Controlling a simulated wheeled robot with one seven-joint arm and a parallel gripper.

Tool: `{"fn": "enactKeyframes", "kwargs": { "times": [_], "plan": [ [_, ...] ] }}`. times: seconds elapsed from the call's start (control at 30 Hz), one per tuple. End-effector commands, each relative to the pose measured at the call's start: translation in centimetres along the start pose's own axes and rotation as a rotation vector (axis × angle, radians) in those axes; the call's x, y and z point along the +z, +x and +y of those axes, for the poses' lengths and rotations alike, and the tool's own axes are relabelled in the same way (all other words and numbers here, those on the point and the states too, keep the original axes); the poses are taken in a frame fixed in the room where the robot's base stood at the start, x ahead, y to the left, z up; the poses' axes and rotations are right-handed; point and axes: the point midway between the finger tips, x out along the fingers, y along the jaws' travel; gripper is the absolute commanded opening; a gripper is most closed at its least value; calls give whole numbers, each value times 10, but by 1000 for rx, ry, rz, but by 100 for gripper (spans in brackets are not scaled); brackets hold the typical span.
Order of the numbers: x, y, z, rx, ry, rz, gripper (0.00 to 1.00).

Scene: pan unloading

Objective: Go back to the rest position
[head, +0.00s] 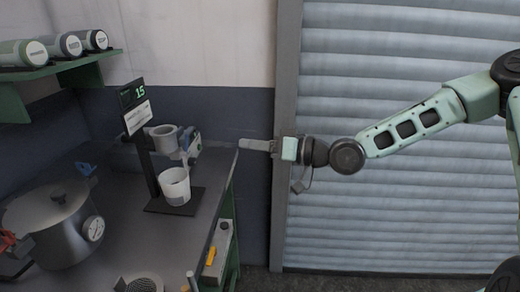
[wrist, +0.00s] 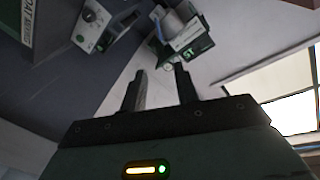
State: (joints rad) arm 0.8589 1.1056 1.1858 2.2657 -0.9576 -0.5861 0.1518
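My gripper (head: 258,146) reaches in from the right on my mint-green arm. It points left, in the air just off the right edge of the dark worktop (head: 205,245), in front of the door frame. In the wrist view its two dark fingers (wrist: 161,82) stand apart with nothing between them. A grey pot (head: 58,228) with a round gauge stands at the left of the worktop. A white cup (head: 175,187) sits on the base of a dark stand (head: 152,165). My gripper touches none of these.
Several canisters (head: 68,45) lie on a green shelf (head: 55,68) at upper left. A sign showing 15 tops the stand. A grey shutter (head: 400,215) fills the right side. A box with a dial (wrist: 92,22) shows in the wrist view. The space below my arm looks clear.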

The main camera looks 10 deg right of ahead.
Motion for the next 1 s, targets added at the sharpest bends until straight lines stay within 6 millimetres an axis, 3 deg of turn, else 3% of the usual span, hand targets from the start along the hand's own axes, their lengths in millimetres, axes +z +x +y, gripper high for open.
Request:
{"fn": "enactKeyframes", "kwargs": {
  "times": [0.2,0.57,0.67,0.8,0.9,1.0],
  "plan": [
    [0,-14,0,0,0,0,30],
    [4,-12,-2,1,-2,-17,30],
    [27,-4,-9,15,-9,-116,30],
    [92,3,-27,78,-45,-408,30],
    [137,-8,-39,153,-89,-647,30],
    [166,-29,-50,243,-136,-849,30]
  ]
}}
